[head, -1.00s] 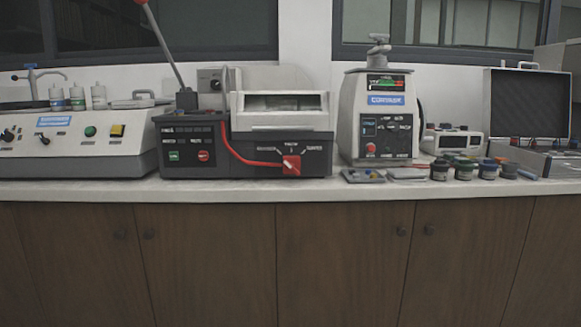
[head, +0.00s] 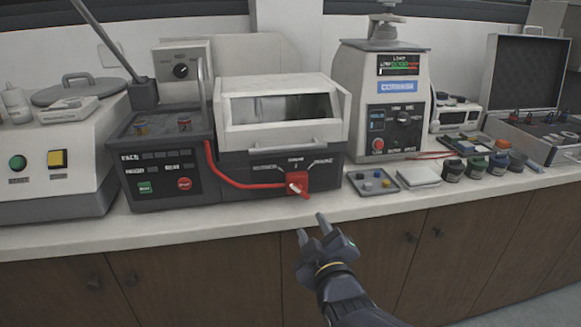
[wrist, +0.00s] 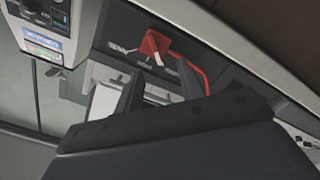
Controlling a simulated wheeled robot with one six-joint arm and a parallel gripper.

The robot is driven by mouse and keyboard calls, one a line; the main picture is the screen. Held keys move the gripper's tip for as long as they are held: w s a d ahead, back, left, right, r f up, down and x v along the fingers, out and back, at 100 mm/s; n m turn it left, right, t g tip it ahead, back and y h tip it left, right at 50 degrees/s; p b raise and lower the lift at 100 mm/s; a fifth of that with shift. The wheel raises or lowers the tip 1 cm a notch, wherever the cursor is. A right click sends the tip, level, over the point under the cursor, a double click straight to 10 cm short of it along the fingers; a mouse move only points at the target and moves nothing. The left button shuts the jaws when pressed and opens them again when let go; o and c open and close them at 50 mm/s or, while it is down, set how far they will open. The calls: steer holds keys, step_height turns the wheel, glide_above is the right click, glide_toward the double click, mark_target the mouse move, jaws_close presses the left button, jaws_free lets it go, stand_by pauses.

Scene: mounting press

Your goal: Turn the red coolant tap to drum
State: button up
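The red coolant tap (head: 297,184) is on the lower right front of the dark machine with a light hood (head: 285,107). A red hose (head: 235,182) runs left from it. Small labels fan out above the tap; they are too blurred to read surely, and I cannot tell which one it points to. My gripper (head: 311,228) is open and empty, in front of the counter edge, below and slightly right of the tap, not touching it. In the wrist view the tap (wrist: 153,46) shows beyond my dark fingers, with the red hose beside it.
A tray of small pieces (head: 373,183) and several dark-bodied jars (head: 475,168) stand right of the tap. A white press-like machine (head: 385,100) is behind them. A lever (head: 105,40) rises at the dark machine's left. The space before the tap is clear.

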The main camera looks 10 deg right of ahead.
mark_target(300, 192)
steer(key=w, duration=0.7)
steer(key=w+r, duration=0.1)
steer(key=w, duration=0.3)
steer(key=shift+w, duration=0.15)
steer(key=shift+c, duration=0.3)
jaws_close()
